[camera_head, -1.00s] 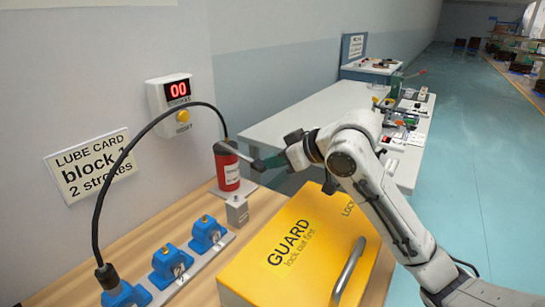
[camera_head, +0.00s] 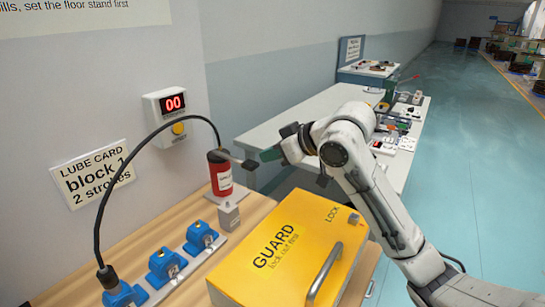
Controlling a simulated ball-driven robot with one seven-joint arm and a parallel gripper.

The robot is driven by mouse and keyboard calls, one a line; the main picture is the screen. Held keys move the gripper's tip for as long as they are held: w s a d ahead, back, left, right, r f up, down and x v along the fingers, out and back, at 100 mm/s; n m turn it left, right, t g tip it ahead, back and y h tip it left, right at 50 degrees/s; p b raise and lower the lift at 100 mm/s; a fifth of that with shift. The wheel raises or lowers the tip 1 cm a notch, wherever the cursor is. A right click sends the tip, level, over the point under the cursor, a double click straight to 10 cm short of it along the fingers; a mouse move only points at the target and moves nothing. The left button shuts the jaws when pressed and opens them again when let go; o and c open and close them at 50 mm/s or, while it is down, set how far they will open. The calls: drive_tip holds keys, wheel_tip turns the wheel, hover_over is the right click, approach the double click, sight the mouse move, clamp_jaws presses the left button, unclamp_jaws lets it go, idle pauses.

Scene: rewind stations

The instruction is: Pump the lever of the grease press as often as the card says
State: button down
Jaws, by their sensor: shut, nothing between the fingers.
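The grease press (camera_head: 220,180) is a red cylinder with a dark top, standing upright at the back of the wooden bench. Its lever (camera_head: 240,161) sticks out to the right. My gripper (camera_head: 262,157) is shut and empty, close to the lever's outer end; I cannot tell whether they touch. A black hose (camera_head: 104,205) arches from the press to the nearest of three blue blocks (camera_head: 120,295). The lube card (camera_head: 94,174) reads "block 1, 2 strokes". The wall counter (camera_head: 173,103) shows 00, with a yellow button (camera_head: 178,128) below.
A yellow guard box (camera_head: 265,250) marked "lock out first" fills the bench front, with a metal handle (camera_head: 323,273) and a lock piece (camera_head: 354,218). A small grey block (camera_head: 229,216) stands before the press. A pale table (camera_head: 290,120) lies behind. Floor at right is open.

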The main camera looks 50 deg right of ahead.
drive_tip(key=v, duration=0.8)
drive_tip(key=shift+r, duration=0.1)
